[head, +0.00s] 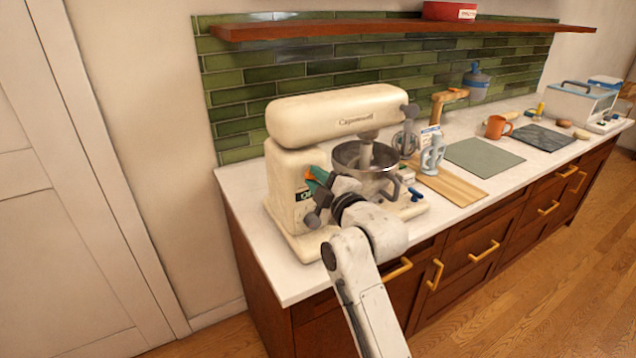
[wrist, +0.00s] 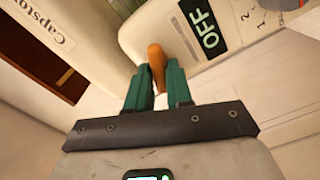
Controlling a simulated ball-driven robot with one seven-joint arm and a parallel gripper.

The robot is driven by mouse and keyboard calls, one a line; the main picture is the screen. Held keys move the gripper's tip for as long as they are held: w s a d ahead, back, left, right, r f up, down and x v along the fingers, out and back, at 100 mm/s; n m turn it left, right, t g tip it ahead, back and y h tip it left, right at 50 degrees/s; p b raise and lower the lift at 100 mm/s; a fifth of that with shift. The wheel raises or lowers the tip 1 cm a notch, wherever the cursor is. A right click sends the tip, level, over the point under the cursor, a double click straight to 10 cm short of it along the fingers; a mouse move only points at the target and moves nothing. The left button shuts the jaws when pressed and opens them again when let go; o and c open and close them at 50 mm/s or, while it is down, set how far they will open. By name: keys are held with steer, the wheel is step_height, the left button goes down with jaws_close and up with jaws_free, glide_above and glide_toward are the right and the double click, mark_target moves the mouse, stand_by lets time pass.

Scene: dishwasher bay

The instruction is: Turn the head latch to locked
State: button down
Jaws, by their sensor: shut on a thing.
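The cream stand mixer (head: 335,115) stands at the near left end of the counter, its head level above a steel bowl (head: 362,157). In the wrist view, the head latch (wrist: 155,56) is a short orange lever on the mixer's cream side, beside a black OFF label (wrist: 203,27). My gripper (wrist: 158,70) has its teal fingers on both sides of the lever, shut on it. In the head view, my gripper (head: 319,176) is at the side of the mixer's column, and the latch is mostly hidden there.
A wooden board (head: 455,186), a grey-green mat (head: 484,157), an orange mug (head: 497,127) and a dark slab (head: 543,137) lie to the right along the counter. A wooden shelf (head: 400,29) hangs above the mixer. The floor in front is clear.

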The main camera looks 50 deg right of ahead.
steer(key=n+b, duration=0.1)
steer(key=n, duration=0.3)
steer(key=shift+f+n, duration=0.15)
steer(key=shift+n, duration=0.25)
steer(key=shift+a, duration=0.1)
stand_by(0.3)
steer(key=c, duration=1.1)
jaws_free()
steer(key=b+v, duration=0.2)
steer(key=v, duration=0.8)
steer(key=shift+s, duration=0.4)
steer(key=shift+a, duration=0.1)
